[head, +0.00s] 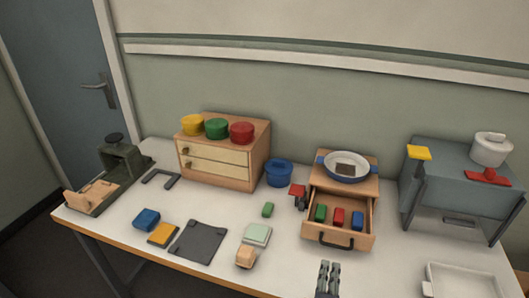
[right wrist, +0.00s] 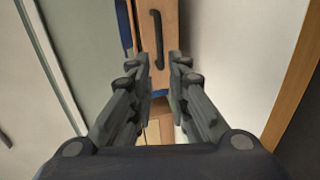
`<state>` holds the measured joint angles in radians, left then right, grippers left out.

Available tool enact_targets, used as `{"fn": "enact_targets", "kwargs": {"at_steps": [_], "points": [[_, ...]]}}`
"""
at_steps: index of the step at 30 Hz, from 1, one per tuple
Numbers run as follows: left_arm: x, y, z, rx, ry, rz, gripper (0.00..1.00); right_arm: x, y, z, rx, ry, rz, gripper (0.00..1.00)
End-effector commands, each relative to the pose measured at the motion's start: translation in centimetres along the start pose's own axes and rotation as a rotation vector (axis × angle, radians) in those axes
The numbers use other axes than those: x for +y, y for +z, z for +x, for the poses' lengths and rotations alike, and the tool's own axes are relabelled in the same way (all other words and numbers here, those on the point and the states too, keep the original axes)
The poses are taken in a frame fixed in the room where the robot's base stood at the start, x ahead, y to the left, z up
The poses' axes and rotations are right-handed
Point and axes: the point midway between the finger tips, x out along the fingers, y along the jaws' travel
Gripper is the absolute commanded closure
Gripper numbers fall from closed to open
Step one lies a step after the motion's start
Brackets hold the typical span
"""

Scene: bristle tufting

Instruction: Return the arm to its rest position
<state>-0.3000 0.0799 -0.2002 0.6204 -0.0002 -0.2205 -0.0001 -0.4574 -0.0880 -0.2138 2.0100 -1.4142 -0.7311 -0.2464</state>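My right gripper (head: 329,266) shows at the bottom of the head view, in front of the open drawer (head: 353,232) and apart from it. In the right wrist view, my right gripper (right wrist: 157,66) has its two fingers apart with nothing between them. The drawer's dark handle (right wrist: 157,38) shows beyond the fingertips. My left gripper is in neither view.
The drawer holds a green (head: 320,212), a red (head: 339,217) and a blue block (head: 357,220). A white tray (head: 431,287) is at the lower right. Some white tabletop (head: 290,259) is bare.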

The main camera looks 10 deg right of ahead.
Motion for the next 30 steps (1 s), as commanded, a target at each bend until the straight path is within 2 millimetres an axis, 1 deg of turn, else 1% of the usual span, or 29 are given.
{"fn": "enact_targets", "kwargs": {"at_steps": [2, 5, 8, 9, 13, 16, 21, 24, 30], "points": [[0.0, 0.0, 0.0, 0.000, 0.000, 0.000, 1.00, -0.1, 0.4, 0.0, -0.010, -0.012, 0.022, 0.83], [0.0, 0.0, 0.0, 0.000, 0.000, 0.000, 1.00, -0.6, 2.0, -0.1, -0.052, -0.061, 0.106, 0.83], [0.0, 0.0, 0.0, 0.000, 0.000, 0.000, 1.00, -1.8, 4.2, -0.6, -0.119, -0.161, 0.255, 0.83], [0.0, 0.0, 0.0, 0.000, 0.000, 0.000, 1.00, -2.5, 5.1, -0.9, -0.147, -0.212, 0.323, 0.83], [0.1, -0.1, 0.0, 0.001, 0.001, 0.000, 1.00, -5.0, 6.7, -2.9, -0.227, -0.396, 0.524, 0.83], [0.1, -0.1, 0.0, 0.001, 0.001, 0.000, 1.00, -6.6, 6.9, -4.9, -0.271, -0.544, 0.647, 0.83], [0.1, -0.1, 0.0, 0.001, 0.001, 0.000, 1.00, -8.3, 6.2, -8.7, -0.313, -0.764, 0.776, 0.83], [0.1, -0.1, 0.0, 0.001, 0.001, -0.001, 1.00, -8.8, 5.6, -10.8, -0.324, -0.873, 0.821, 0.83], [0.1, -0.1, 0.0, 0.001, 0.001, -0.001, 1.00, -9.2, 4.4, -15.0, -0.334, -1.072, 0.868, 0.83]]}}
